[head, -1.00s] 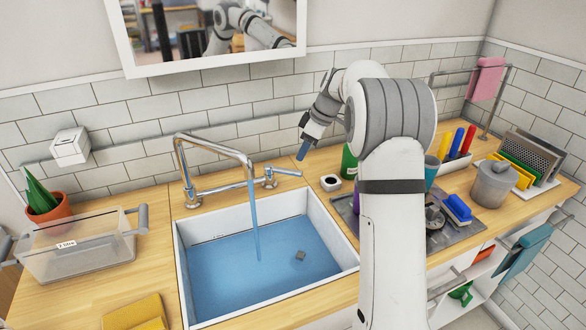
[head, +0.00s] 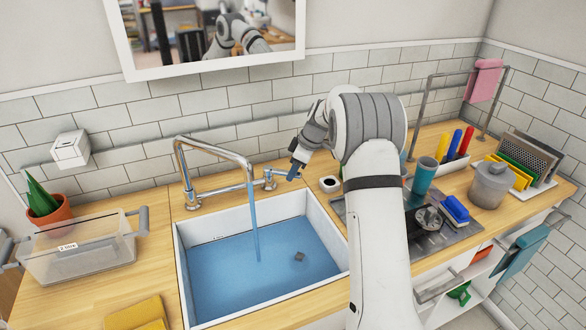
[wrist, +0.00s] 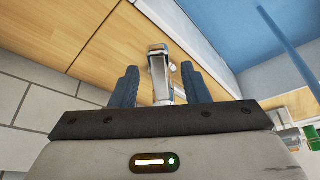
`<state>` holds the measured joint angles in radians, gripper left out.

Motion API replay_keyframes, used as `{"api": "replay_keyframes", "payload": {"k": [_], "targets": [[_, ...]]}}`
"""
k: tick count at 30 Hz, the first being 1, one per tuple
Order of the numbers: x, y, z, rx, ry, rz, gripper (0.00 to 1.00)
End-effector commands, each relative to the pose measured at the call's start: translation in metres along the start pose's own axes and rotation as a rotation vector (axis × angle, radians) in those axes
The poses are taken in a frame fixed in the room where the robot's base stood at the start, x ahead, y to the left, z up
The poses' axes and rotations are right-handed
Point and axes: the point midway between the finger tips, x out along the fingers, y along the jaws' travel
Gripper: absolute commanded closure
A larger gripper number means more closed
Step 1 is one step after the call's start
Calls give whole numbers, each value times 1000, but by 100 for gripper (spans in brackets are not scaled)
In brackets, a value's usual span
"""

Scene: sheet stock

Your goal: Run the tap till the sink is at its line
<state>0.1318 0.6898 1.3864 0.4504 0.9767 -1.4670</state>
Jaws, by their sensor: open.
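The chrome tap (head: 213,143) stands behind the white sink (head: 335,247), and a blue stream (head: 255,225) runs from its spout. Blue water (head: 235,285) covers the sink floor. A thin dark mark (head: 219,238) shows on the back inner wall near the water; I cannot tell exactly how far apart they are. My gripper (head: 293,172) is open at the right end of the tap's lever (head: 270,180). In the wrist view the lever (wrist: 160,72) lies between the two blue fingers, and I cannot tell whether they touch it.
A clear bin (head: 80,252) and a potted plant (head: 47,212) stand to the left, with a yellow cloth (head: 137,314) at the front. A teal cup (head: 424,176), a brush (head: 455,209) and a grey pot (head: 491,185) stand to the right.

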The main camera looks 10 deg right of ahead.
Motion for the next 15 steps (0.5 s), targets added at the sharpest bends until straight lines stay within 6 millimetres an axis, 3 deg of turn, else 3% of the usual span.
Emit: {"api": "replay_keyframes", "payload": {"k": [2,15], "targets": [[0,0,0,0,0,0,60],[0,0,-1,-1,0,-1,96]]}}
